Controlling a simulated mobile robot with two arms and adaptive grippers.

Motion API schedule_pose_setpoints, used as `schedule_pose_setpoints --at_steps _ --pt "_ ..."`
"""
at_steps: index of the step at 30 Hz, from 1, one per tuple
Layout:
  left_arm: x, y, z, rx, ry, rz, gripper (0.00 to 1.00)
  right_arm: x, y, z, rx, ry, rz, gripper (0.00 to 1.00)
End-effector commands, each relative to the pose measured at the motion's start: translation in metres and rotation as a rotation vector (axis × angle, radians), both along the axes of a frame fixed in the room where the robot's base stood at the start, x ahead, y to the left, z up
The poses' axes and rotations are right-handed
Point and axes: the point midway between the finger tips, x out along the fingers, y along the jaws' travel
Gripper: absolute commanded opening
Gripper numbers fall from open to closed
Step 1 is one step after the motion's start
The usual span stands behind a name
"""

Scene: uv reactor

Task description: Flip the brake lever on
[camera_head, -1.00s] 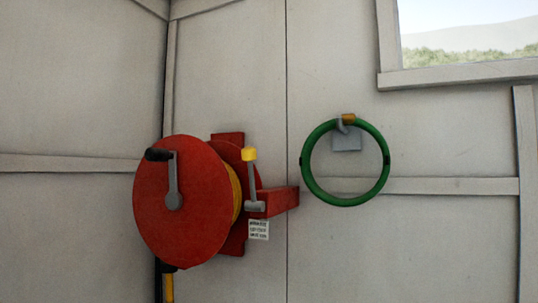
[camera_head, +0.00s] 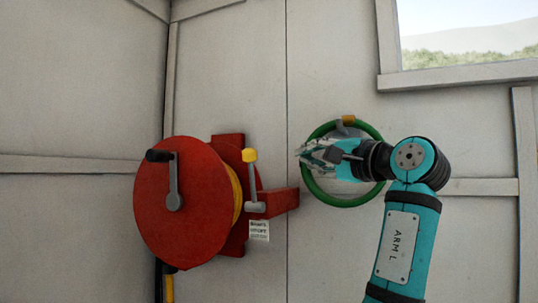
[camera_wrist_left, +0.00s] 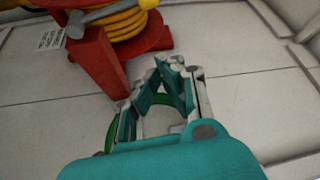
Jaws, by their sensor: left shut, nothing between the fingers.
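The brake lever (camera_head: 251,180) is a grey rod with a yellow knob, standing nearly upright on the red bracket (camera_head: 282,200) beside the red reel (camera_head: 185,205). In the left wrist view the grey lever (camera_wrist_left: 106,11) shows at the top, above the bracket arm (camera_wrist_left: 97,65). My left gripper (camera_head: 302,152) is to the right of the lever, in front of the green ring, pointing left. Its fingers (camera_wrist_left: 170,65) are shut and empty, apart from the lever and bracket. My right gripper is not in view.
A green ring (camera_head: 312,184) hangs from a wall hook behind my left gripper. The reel has a black-handled crank (camera_head: 174,180) and yellow hose. A white label (camera_head: 259,231) hangs below the bracket. A window is at the upper right.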

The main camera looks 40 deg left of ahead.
Motion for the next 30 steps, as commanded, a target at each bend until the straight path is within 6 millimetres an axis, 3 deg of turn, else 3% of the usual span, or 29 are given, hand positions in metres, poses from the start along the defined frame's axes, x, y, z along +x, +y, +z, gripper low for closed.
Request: schedule_pose_setpoints --at_steps 14,20,29,30 --pt "-0.001 0.006 0.005 0.002 -0.001 0.006 0.0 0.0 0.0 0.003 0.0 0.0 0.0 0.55" --pt "0.005 0.038 0.011 0.0 -0.001 0.008 0.0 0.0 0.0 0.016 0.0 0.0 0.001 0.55" --pt "0.019 0.102 0.02 0.001 0.0 0.007 0.0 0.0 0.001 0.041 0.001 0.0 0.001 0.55" --pt "0.013 0.097 0.014 0.001 -0.005 0.003 0.0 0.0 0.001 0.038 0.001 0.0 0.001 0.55"
